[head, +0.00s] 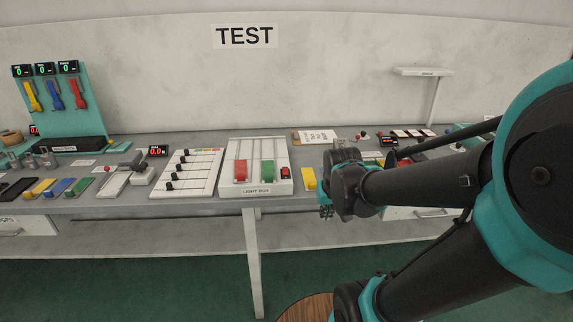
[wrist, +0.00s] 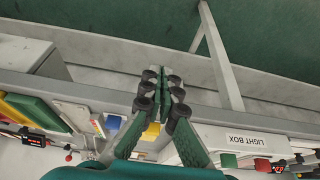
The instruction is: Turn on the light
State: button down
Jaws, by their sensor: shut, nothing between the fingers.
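The light box (head: 256,186) is a white sloped panel on the bench with a "LIGHT BOX" label on its front. It carries a red block (head: 240,171), a green block (head: 268,170) and a small red switch (head: 286,172) at its right edge. My gripper (head: 326,211) is to the right of the box and apart from it, near the bench's front edge. In the wrist view my gripper (wrist: 161,77) is shut and empty. There the box's label (wrist: 257,140) shows upside down at lower right; the switch cannot be made out.
A yellow block (head: 309,179) lies on the bench between the box and my gripper. A white slider panel (head: 190,174) stands left of the box. My arm hides part of the bench at right. A small wall shelf (head: 423,71) is at upper right.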

aim_at(287, 169)
jog(key=w+a+r, duration=0.5)
jog(key=w+r, duration=0.1)
jog(key=r, duration=0.4)
jog(key=w+a+r, duration=0.5)
jog(key=w+r, duration=0.2)
jog(key=r, duration=0.3)
jog(key=shift+w+a, duration=0.15)
jog(key=shift+w, duration=0.05)
jog(key=shift+r, duration=0.1)
jog(key=x, duration=1.4)
jog(key=shift+w+r, duration=0.1)
jog(key=shift+w, duration=0.2)
